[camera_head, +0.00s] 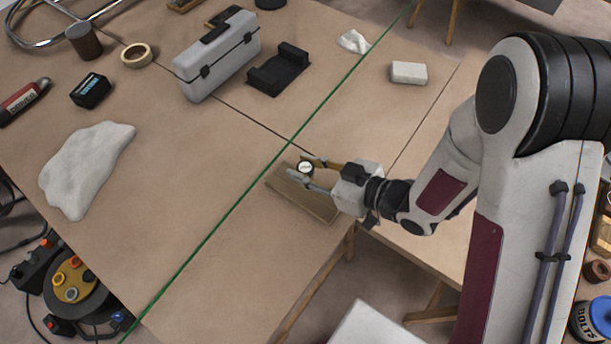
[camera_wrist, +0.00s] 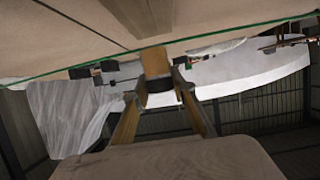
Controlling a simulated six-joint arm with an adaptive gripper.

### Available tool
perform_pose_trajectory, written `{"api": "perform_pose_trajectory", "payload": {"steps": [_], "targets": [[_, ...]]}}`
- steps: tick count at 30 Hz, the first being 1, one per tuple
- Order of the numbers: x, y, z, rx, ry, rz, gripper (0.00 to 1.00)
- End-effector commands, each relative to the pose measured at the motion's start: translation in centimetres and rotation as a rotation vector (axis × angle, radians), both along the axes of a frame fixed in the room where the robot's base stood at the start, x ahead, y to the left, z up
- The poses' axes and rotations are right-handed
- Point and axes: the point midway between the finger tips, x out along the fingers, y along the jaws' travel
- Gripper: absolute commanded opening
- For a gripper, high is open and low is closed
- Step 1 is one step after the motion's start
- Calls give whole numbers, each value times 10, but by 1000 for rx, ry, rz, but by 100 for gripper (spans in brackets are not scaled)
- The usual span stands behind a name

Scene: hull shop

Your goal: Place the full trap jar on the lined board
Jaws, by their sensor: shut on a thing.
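A small jar (camera_head: 305,167) with a pale round lid and dark rim is between the fingertips of my gripper (camera_head: 309,173). In the wrist view the jar (camera_wrist: 155,62) shows an amber body and a dark band, with the gripper's fingers (camera_wrist: 162,99) shut on its sides. A brown wooden board (camera_head: 318,208) lies on the table below and beside the gripper, near the table's front edge. The jar appears over the board's far left part; I cannot tell whether it touches. Lines on the board are too small to make out.
A green line (camera_head: 237,205) runs across the table close to the board. A grey toolbox (camera_head: 217,58), black tray (camera_head: 278,70), white block (camera_head: 409,72) and crumpled white cloth (camera_head: 84,168) lie farther off.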

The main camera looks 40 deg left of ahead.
Motion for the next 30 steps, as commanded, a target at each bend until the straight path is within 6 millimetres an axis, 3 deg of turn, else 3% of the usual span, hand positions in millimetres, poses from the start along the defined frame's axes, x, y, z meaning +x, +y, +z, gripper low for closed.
{"api": "perform_pose_trajectory", "payload": {"steps": [11,30], "targets": [[0,0,-2,0,1,0,3],[0,0,-41,1,1,0,3]]}}
